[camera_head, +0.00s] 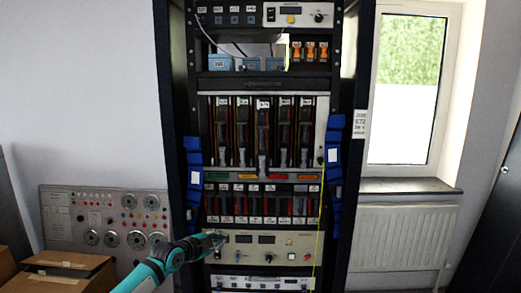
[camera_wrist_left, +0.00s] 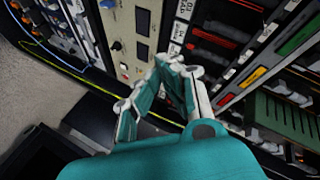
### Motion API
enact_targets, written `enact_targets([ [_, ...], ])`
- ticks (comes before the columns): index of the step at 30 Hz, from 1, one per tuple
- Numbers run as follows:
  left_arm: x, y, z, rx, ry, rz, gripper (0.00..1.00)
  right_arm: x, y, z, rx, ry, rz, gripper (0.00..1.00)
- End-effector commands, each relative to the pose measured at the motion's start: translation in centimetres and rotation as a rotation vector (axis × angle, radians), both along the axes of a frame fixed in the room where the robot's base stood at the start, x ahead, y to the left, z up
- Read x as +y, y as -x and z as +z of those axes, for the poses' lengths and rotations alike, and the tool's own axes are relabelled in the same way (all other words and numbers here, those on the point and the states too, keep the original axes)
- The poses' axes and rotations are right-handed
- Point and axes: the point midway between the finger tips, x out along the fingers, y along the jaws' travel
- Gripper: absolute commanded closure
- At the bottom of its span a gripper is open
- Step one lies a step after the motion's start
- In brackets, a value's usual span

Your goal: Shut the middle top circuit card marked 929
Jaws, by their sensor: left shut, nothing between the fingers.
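The middle top circuit card (camera_head: 263,140) is in the upper card row of the rack. Its lower end reaches further down than the neighbouring cards, and it looks to stand out from the row. Its label is too small to read surely. In the left wrist view a green board (camera_wrist_left: 287,116) shows at the right, apparently the side of this card standing out. My left gripper (camera_head: 222,238) is shut and empty, below and left of the card, in front of the beige panel. The shut fingers (camera_wrist_left: 178,68) also show in the left wrist view, apart from the card. My right gripper is out of view.
A strip with coloured labels (camera_head: 216,176) separates the upper cards from a lower card row (camera_head: 262,203). The beige panel (camera_head: 277,248) carries knobs and displays. Blue cable bundles (camera_head: 335,160) flank the rack. Cardboard boxes (camera_head: 60,275) stand at lower left.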

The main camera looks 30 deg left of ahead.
Motion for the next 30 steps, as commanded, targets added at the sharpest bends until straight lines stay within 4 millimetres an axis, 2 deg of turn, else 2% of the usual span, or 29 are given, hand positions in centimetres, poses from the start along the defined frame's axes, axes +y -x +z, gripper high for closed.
enact_targets([
  [1,-0.6,-0.6,6.2,-0.077,-0.080,-0.062,1.00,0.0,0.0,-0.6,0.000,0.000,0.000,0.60],
  [3,-2.1,-0.4,13.5,-0.163,-0.186,-0.145,1.00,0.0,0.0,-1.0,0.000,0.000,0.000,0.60],
  [6,-5.0,1.1,21.9,-0.263,-0.335,-0.255,1.00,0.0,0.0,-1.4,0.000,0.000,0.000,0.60],
  [9,-7.7,2.9,27.4,-0.333,-0.458,-0.337,1.00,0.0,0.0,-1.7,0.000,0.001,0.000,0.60],
  [10,-8.4,3.4,28.5,-0.347,-0.486,-0.356,1.00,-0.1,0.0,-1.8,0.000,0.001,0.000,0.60],
  [13,-9.9,4.5,30.8,-0.379,-0.548,-0.396,1.00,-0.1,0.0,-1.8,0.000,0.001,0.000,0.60],
  [17,-10.4,4.4,31.7,-0.389,-0.565,-0.409,1.00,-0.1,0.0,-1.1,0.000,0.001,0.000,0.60],
  [22,-11.1,2.1,32.2,-0.391,-0.562,-0.408,1.00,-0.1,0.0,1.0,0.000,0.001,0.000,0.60],
  [30,-12.4,-3.8,32.2,-0.391,-0.558,-0.406,1.00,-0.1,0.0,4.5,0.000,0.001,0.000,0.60],
])
